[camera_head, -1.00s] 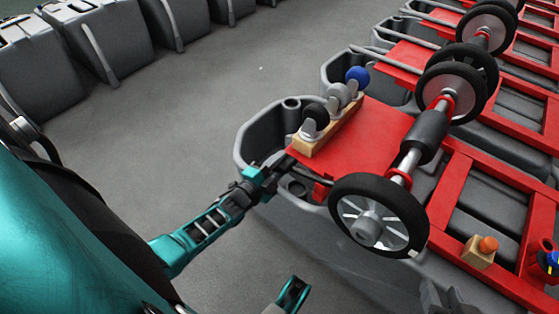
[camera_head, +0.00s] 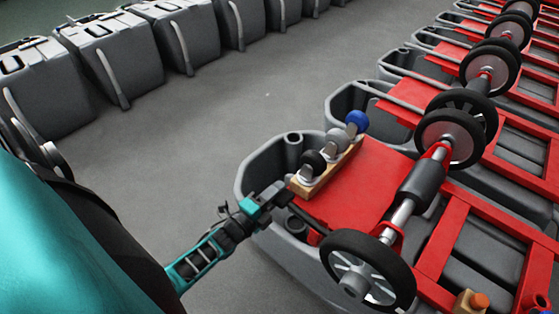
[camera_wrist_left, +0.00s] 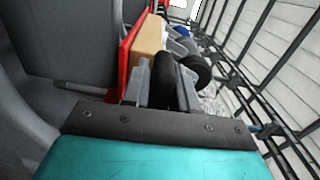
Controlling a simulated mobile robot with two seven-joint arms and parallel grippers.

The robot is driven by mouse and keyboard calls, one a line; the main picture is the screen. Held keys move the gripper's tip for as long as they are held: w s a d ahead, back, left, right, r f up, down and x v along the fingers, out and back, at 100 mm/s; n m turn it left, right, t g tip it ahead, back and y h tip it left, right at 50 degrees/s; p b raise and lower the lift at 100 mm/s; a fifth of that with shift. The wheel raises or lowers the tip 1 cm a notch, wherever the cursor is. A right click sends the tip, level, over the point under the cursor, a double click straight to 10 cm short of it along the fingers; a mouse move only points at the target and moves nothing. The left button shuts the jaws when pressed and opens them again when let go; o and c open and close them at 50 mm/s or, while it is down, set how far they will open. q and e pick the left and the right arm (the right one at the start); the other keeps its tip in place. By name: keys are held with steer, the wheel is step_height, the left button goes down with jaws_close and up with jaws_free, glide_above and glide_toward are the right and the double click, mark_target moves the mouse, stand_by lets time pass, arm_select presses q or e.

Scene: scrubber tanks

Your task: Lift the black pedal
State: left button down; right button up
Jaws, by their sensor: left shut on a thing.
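The black pedal (camera_head: 307,219) is a dark bar reaching out from beside the red plate of the nearest scrubber tank. My left gripper (camera_head: 279,197) is at its outer end, over the tank's near rim, and is shut on it. In the left wrist view the pedal (camera_wrist_left: 165,80) shows as a dark rounded piece between the grey fingers of the left gripper (camera_wrist_left: 163,92). The pedal's inner end is partly hidden by the wheel and frame. My right gripper is not in view.
A wooden block (camera_head: 318,185) with black, grey and blue casters stands on the red plate (camera_head: 362,185) just beyond the pedal. A spoked black wheel (camera_head: 368,270) is close on the right. Grey floor (camera_head: 190,130) lies open to the left.

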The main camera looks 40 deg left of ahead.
arm_select(q)
steer(key=shift+d+r+m, duration=0.15)
steer(key=shift+r+m, duration=0.25)
steer(key=shift+r, duration=0.1)
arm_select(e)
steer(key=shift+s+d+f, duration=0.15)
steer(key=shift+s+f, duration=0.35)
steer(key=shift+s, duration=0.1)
arm_select(q)
steer(key=c, duration=1)
jaws_free()
steer(key=shift+o, duration=0.2)
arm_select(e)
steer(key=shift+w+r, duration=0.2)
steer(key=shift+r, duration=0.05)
arm_select(q)
steer(key=shift+s, duration=0.1)
